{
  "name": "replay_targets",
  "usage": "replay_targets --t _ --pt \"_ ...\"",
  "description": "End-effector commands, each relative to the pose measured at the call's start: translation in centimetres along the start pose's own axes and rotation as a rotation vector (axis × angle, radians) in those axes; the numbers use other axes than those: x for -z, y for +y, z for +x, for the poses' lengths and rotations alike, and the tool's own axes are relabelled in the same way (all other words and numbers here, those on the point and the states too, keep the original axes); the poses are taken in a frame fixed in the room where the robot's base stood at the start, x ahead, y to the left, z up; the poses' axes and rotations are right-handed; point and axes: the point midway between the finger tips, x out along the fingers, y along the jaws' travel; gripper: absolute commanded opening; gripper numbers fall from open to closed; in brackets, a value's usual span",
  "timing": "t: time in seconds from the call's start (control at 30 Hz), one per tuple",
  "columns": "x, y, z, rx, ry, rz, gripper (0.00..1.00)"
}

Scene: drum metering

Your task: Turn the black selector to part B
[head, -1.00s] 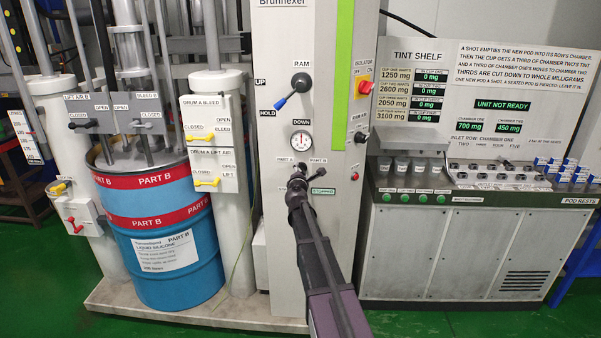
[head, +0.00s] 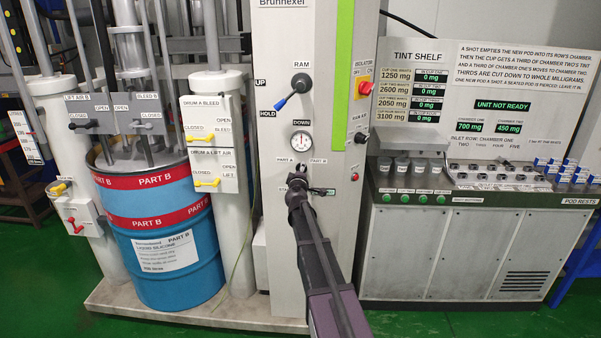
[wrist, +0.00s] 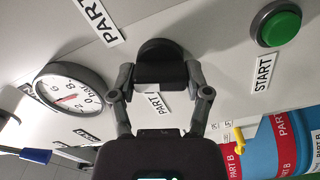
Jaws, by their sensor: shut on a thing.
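The black selector (wrist: 160,64) is a dark rounded knob on the grey panel in the wrist view. My gripper (wrist: 160,80) is shut on it, with one finger on each side. In the head view, my gripper (head: 297,184) reaches the column front just below the PART A label (head: 285,161) and PART B label (head: 318,161). It hides most of the selector there, so I cannot tell which label the selector points to. In the wrist view, one PART label (wrist: 97,22) is cut off and another (wrist: 158,103) is partly covered by my gripper.
A round pressure gauge (head: 300,146) is above the selector. The green START button (wrist: 279,28) is close beside it in the wrist view. The ram lever (head: 293,92) is higher on the column. The blue PART B drum (head: 165,225) stands left, and the tint shelf (head: 440,250) right.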

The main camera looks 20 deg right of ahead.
Motion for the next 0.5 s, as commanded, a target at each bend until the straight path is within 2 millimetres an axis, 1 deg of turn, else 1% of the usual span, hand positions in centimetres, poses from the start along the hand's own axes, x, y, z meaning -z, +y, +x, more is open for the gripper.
replay_targets --t 0.03,0.2,0.5 --pt "0.03 0.07 0.25 -0.001 0.0 0.042 0.15" --pt "0.02 0.1 0.25 -0.001 0.0 0.197 0.15" --pt "0.0 0.13 0.25 -0.001 0.0 0.397 0.15"
